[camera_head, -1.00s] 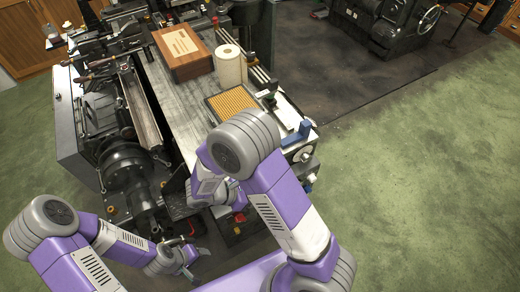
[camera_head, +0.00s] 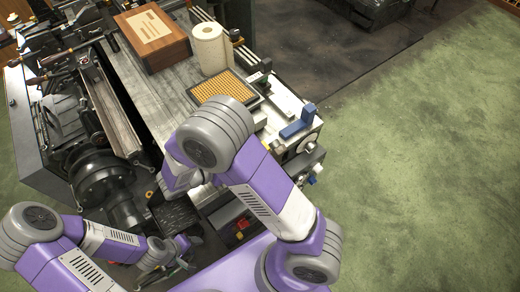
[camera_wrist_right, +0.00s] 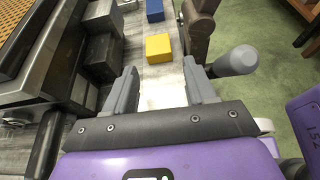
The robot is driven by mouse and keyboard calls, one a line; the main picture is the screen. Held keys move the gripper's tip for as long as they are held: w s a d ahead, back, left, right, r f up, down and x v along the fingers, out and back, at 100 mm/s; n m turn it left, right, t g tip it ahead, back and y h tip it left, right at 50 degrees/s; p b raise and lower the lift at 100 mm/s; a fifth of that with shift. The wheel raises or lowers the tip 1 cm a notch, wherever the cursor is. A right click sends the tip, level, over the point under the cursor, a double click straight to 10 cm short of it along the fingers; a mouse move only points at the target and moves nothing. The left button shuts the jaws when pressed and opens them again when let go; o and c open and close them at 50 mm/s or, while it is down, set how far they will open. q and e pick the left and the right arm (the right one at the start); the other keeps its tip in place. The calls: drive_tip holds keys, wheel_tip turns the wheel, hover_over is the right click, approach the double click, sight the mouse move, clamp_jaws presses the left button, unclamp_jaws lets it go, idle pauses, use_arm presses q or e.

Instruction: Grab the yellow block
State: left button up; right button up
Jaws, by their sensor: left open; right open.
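The yellow block (camera_wrist_right: 158,47) lies on the pale machine surface in the right wrist view, just beyond my right gripper (camera_wrist_right: 161,86). That gripper is open and empty, with its two fingers spread and the block ahead of the gap between them. In the head view I cannot make out the yellow block, and my right arm covers much of that area. My left gripper (camera_head: 181,254) is open, low in the head view at the near end of the machine, away from the block.
A blue block (camera_wrist_right: 155,10) lies beyond the yellow one. Dark metal blocks (camera_wrist_right: 101,55) stand left of it, and a lever with a grey knob (camera_wrist_right: 236,61) stands to its right. A paper roll (camera_head: 210,47) and wooden box (camera_head: 152,38) sit farther back.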

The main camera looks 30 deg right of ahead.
drive_tip(key=b+x, duration=0.1)
drive_tip(key=x, duration=0.5)
drive_tip(key=shift+w+d+f, duration=0.2)
drive_tip(key=shift+f, duration=0.05)
clamp_jaws()
drive_tip(key=shift+r, duration=0.1)
